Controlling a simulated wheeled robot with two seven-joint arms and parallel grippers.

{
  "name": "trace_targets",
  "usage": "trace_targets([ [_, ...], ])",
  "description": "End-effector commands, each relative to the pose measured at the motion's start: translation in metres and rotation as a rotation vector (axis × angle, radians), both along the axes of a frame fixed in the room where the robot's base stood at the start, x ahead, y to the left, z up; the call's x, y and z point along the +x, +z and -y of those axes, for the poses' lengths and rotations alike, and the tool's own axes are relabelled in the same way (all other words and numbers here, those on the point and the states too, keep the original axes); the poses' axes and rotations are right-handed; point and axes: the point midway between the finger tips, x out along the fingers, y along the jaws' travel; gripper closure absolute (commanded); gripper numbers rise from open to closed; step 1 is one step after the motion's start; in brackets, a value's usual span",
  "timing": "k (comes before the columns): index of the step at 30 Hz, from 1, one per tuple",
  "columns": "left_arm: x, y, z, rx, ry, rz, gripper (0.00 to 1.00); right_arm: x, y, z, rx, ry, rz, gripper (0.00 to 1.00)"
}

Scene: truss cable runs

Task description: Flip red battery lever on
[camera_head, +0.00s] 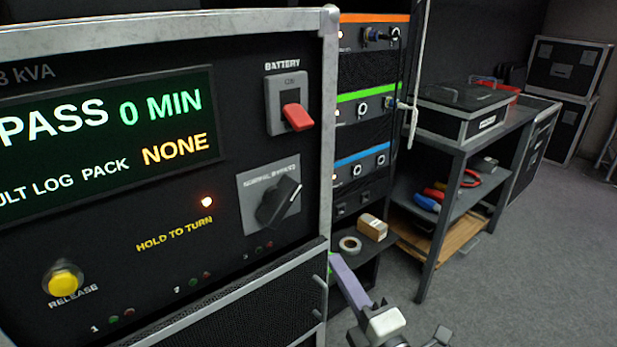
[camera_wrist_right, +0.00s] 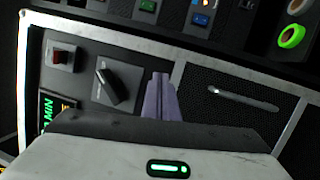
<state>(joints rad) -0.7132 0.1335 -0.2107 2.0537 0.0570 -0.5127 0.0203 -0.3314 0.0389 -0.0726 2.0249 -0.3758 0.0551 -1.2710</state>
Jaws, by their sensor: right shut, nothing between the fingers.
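The red battery lever (camera_head: 297,117) sits on a grey plate (camera_head: 273,105) under the label BATTERY, high on the right of the black panel. "ON" is marked at the plate's top, and the lever sticks out at the plate's lower part, tilted downward. The lever also shows in the right wrist view (camera_wrist_right: 61,57), at upper left. My right gripper (camera_head: 334,258) is below and right of the lever, past the panel's right edge, clear of it. Its purple fingers show together in the right wrist view (camera_wrist_right: 160,77), shut and empty. My left gripper is not in view.
A black rotary knob (camera_head: 279,203) sits below the lever, and a yellow RELEASE button (camera_head: 63,279) is at lower left. The display (camera_head: 110,140) reads "PASS 0 MIN" and "NONE". A metal frame edge (camera_head: 328,130) borders the panel.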

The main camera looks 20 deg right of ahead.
Motion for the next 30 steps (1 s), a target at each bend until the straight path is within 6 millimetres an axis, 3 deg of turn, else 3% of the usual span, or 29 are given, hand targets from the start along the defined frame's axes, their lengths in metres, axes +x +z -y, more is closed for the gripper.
trace_targets([
  [1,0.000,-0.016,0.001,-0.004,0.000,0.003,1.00,0.008,0.020,0.001,-0.175,-0.034,0.132,1.00],
  [6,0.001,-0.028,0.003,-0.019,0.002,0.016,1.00,0.007,0.094,-0.004,-0.732,-0.224,0.495,1.00],
  [10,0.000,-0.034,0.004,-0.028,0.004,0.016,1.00,-0.002,0.126,-0.011,-1.006,-0.370,0.664,1.00],
  [16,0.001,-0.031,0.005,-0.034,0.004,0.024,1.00,-0.009,0.145,-0.016,-1.174,-0.476,0.760,1.00],
  [30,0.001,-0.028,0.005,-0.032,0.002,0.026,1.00,-0.001,0.156,-0.019,-1.178,-0.478,0.765,1.00],
])
